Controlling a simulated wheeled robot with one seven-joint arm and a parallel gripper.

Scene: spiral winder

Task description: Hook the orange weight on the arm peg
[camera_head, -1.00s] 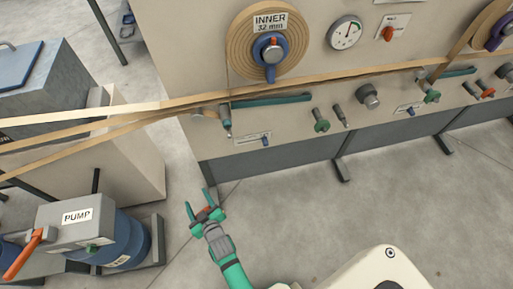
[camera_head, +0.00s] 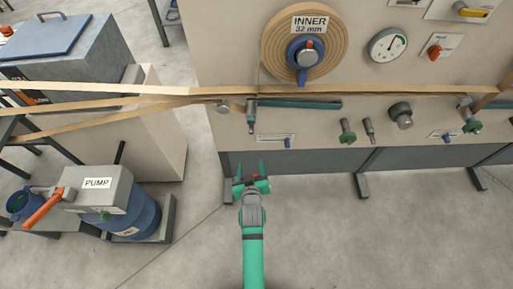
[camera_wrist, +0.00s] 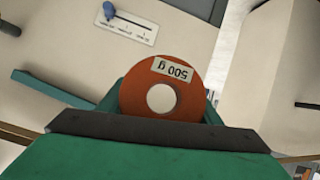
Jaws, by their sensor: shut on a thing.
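My gripper (camera_head: 250,174) is shut on the orange weight (camera_wrist: 187,97), a disc with a pale round centre and a "500 g" label that reads upside down in the wrist view. In the head view only a small orange bit of the weight (camera_head: 254,177) shows between the fingers. The teal arm (camera_head: 300,104) runs level along the machine front below the INNER reel. A grey and teal fitting (camera_head: 251,117) hangs at its left end, above my gripper in the picture and apart from it. I cannot tell which part is the peg.
Knobs, including a green one (camera_head: 347,132), stick out of the panel at the right. The pump (camera_head: 97,190) stands at the lower left. The floor (camera_head: 330,235) in front is clear.

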